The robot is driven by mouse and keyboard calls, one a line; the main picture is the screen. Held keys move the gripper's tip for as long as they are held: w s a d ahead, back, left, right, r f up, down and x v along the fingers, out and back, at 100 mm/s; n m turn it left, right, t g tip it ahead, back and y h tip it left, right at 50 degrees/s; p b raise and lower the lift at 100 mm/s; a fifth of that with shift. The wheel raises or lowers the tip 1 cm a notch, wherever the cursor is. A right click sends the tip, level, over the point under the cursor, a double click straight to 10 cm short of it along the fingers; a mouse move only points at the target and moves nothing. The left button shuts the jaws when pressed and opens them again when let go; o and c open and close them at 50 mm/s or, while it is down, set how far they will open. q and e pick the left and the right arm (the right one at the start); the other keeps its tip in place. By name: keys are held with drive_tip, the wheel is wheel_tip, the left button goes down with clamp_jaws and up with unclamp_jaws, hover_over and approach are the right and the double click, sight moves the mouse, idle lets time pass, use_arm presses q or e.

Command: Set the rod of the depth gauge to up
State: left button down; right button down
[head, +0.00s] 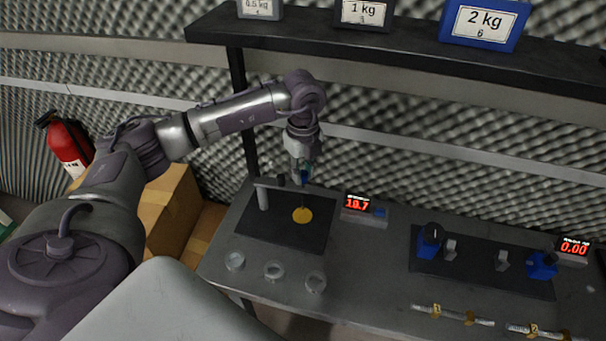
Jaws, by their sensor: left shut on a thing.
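The depth gauge (263,198) stands on a dark mat at the left of the bench, with a grey post and a short dark arm reaching right. Its thin rod (303,185) hangs upright above a round yellow disc (302,215); I cannot tell whether the tip touches the disc. My left gripper (302,174) comes down from above and is shut on the top of the rod, which its fingers mostly hide. A small display (357,203) beside the gauge shows red digits, seemingly 19.7. My right gripper is not in view.
Several clear round dishes (273,270) lie along the front left edge. Blue-knobbed fixtures (430,240) and a display (573,248) reading 0.00 stand at the right. A dark shelf (400,45) with weight boxes (485,22) spans above. Cardboard boxes (172,210) stand left.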

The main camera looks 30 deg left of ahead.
use_arm(q)
wheel_tip(320, 180, up, 4)
drive_tip(key=shift+r+p, duration=0.1)
drive_tip(key=shift+p, duration=0.35)
drive_tip(key=shift+w, duration=0.15)
drive_tip(key=c, duration=1.4)
unclamp_jaws()
drive_tip(key=o, duration=0.4)
